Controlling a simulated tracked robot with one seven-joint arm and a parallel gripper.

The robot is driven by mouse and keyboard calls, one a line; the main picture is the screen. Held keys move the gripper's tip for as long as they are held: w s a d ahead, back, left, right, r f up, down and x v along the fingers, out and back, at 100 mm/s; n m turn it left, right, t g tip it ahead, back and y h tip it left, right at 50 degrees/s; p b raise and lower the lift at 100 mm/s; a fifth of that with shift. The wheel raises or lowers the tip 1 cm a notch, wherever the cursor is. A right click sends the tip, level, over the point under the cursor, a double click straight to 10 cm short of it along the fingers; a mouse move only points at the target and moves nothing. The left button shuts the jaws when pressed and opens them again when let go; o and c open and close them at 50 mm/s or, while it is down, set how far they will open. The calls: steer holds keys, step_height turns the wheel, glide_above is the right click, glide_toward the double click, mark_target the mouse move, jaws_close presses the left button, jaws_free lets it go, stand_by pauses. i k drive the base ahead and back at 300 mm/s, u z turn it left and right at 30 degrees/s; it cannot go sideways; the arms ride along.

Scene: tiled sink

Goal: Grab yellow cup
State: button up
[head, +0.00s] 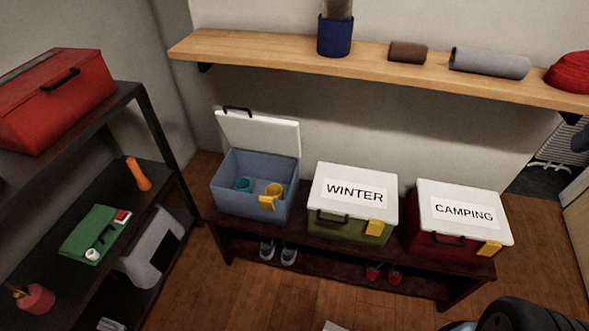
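The yellow cup (274,190) sits inside an open blue-grey box (235,205) on a low dark bench. It is near the box's right side, partly behind the front wall and its yellow latch (267,202). A teal cup (243,184) is to its left in the same box, with a gap between them. The box's white lid (260,133) stands raised at the back. My gripper is not in view.
Closed boxes labelled WINTER (352,203) and CAMPING (460,220) stand to the right on the bench (300,238). A wooden wall shelf (260,50) hangs above. A dark rack (160,130) stands at left. Wooden floor (240,300) in front is mostly clear.

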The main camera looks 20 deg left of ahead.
mark_target(274, 190)
steer(key=z, duration=0.8)
steer(key=k, duration=1.6)
steer(key=u, duration=1.65)
steer(key=i, duration=1.65)
steer(key=u, duration=0.05)
